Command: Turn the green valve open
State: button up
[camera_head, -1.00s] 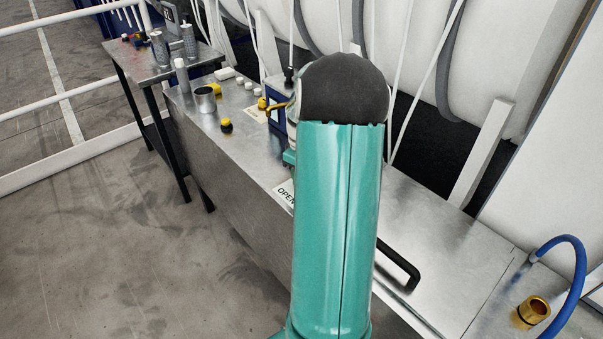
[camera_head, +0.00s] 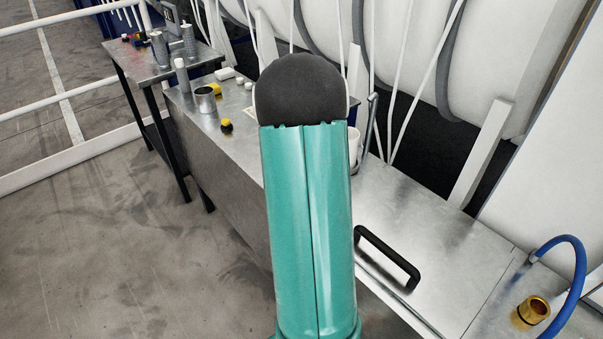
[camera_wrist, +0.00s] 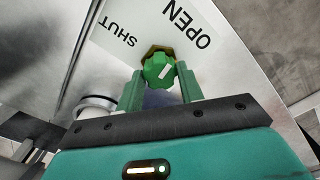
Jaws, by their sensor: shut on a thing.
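The green valve (camera_wrist: 158,70) shows in the wrist view as a faceted green knob with a white mark on its face and a brass-coloured part behind it. My gripper (camera_wrist: 160,82) has its two green fingers shut on the knob, one on each side. A white label (camera_wrist: 165,35) behind it reads "OPEN" and "SHUT"; the knob's white mark slants up to the right. In the head view my own arm hides the valve and my gripper.
A metal bench (camera_head: 440,225) runs under my arm, with a black handle (camera_head: 388,257) on its top. A brass fitting (camera_head: 533,311) and blue hose (camera_head: 578,270) are at right. A metal cup (camera_head: 205,100) and yellow-black pieces (camera_head: 226,127) stand at left.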

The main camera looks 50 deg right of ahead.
jog(key=shift+m, duration=0.7)
jog(key=o, duration=1)
jog(key=shift+r, duration=0.1)
notch_tip(320, 180, up, 14)
dwell(0.3)
